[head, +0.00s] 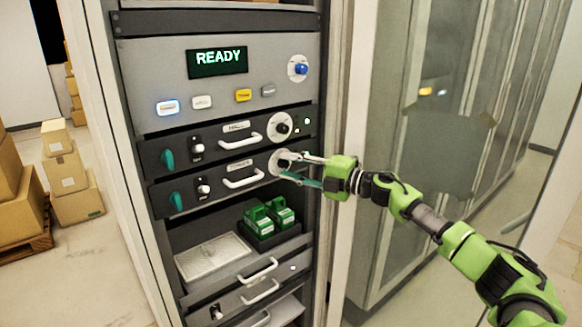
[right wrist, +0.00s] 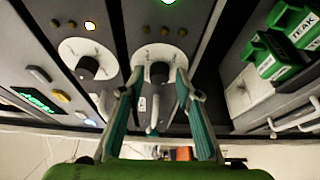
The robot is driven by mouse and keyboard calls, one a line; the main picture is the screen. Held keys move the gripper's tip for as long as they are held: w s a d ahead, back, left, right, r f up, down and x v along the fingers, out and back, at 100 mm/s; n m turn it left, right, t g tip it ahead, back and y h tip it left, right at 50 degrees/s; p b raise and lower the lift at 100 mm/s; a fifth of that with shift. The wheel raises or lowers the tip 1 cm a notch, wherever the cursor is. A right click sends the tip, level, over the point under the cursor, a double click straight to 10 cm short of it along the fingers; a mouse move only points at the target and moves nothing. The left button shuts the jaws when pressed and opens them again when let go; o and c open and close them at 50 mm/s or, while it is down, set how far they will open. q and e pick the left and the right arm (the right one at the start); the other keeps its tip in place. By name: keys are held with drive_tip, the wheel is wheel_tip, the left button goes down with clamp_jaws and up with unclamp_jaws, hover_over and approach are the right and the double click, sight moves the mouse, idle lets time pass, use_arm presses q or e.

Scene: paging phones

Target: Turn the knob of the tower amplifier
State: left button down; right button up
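The lower of two amplifier units (head: 222,196) in the rack has a label too small to read surely, possibly the tower's. Its dark round knob (head: 284,163) sits on a white dial at the unit's right end. My right gripper (head: 291,167) is at this knob, its fingers spread. In the right wrist view, the knob (right wrist: 158,72) lies between the two fingertips (right wrist: 159,82), with a visible gap on each side. The fingers cover part of the dial. My left gripper is not in view.
The upper unit, apparently labelled HALL, has a similar knob (head: 282,128) just above. Pull handles (head: 243,178) stick out beside the dials. A panel above shows READY (head: 219,61). Green blocks (head: 258,222) stand in a tray below. A glass partition (head: 440,100) is at right.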

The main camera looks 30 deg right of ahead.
drive_tip(key=v, duration=1.2)
idle(0.7)
idle(0.5)
